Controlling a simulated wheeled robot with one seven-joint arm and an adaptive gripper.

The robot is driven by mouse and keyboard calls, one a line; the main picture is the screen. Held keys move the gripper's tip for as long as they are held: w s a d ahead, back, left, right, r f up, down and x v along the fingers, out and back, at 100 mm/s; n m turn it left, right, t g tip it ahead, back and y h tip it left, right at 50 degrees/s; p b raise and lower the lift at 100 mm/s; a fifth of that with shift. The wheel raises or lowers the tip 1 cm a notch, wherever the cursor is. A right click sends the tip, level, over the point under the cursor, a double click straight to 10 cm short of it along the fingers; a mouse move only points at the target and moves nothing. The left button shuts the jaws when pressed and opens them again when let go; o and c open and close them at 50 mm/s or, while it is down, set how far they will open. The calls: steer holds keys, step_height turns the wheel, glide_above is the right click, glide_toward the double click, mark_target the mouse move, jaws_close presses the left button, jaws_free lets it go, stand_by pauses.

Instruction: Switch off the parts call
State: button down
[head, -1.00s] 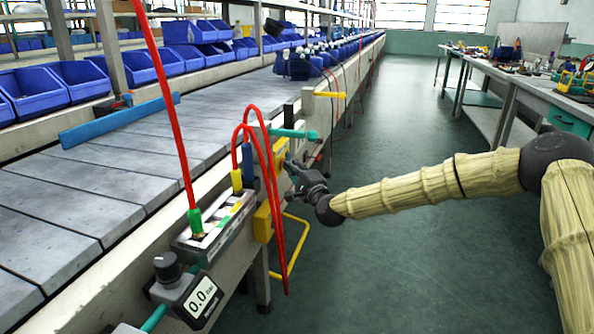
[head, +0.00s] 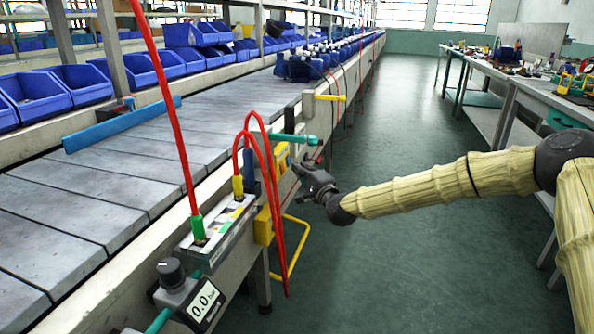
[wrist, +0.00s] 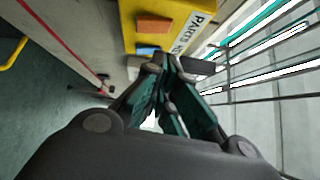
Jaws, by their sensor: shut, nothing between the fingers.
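The yellow call box (head: 281,158) is on the side of the conveyor frame, partly hidden behind red hoses. In the wrist view the yellow box (wrist: 178,12) shows a white label with partly readable lettering (wrist: 190,34), an orange block (wrist: 154,25) and a blue part (wrist: 148,50). My gripper (head: 298,168) is just right of the box in the head view, apart from it. Its fingers are shut and empty; the tips (wrist: 165,64) show just below the blue part in the wrist view. The blue part's lower edge is close to the fingertips, and whether a switch is on or off cannot be told.
Red hoses (head: 270,190) hang left of my gripper. A yellow bent rail (head: 297,252) juts out below. A teal handle (head: 295,139) sticks out above. The green floor aisle (head: 400,150) is clear, with a workbench (head: 500,85) at the right.

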steer(key=s+d+r+p, duration=0.1)
steer(key=s+d+p, duration=0.1)
steer(key=s+d, duration=0.3)
steer(key=shift+s+d+r+p, duration=0.15)
steer(key=shift+s+r+p, duration=0.25)
steer(key=shift+s, duration=1.75)
